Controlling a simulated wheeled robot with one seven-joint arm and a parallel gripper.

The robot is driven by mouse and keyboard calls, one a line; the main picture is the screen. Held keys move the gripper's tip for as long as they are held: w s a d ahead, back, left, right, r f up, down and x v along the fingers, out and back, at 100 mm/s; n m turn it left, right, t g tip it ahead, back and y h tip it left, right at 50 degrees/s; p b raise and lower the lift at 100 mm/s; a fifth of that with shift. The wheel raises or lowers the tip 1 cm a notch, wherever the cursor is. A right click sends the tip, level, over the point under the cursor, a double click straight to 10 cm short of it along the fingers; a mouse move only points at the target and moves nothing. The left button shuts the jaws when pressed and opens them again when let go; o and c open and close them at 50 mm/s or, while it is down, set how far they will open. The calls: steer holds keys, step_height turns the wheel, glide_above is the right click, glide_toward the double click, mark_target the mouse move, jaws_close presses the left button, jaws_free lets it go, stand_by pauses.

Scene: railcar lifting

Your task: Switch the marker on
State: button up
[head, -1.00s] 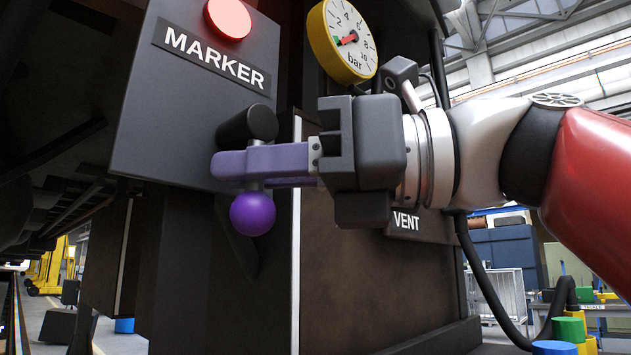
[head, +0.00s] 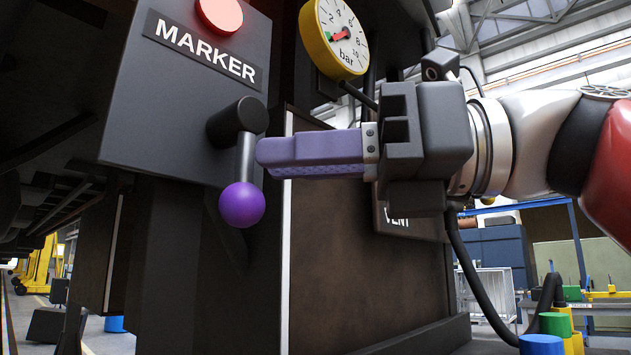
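The marker box is a dark grey panel (head: 165,115) with a white-lettered MARKER label (head: 204,50). A bright red round lamp (head: 219,14) sits above the label. Its lever is a grey rod (head: 246,160) hanging down from a black pivot (head: 238,121), with a purple ball knob (head: 241,205) at its lower end. My gripper (head: 262,153) is just right of the lever, pointing left at rod height, with its purple fingers seen side-on. The fingers overlap in this view, so their gap is hidden. A contact with the rod does not show.
A yellow-rimmed pressure gauge (head: 336,38) stands above my gripper. A VENT plate (head: 397,218) is partly hidden behind it. A brown cabinet face (head: 350,270) lies below, and a black hose (head: 475,280) hangs at the right. Blue (head: 541,344) and green (head: 556,324) cylinders stand at lower right.

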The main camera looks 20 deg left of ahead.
steer(key=v, duration=0.3)
steer(key=shift+d, duration=0.3)
stand_by(0.3)
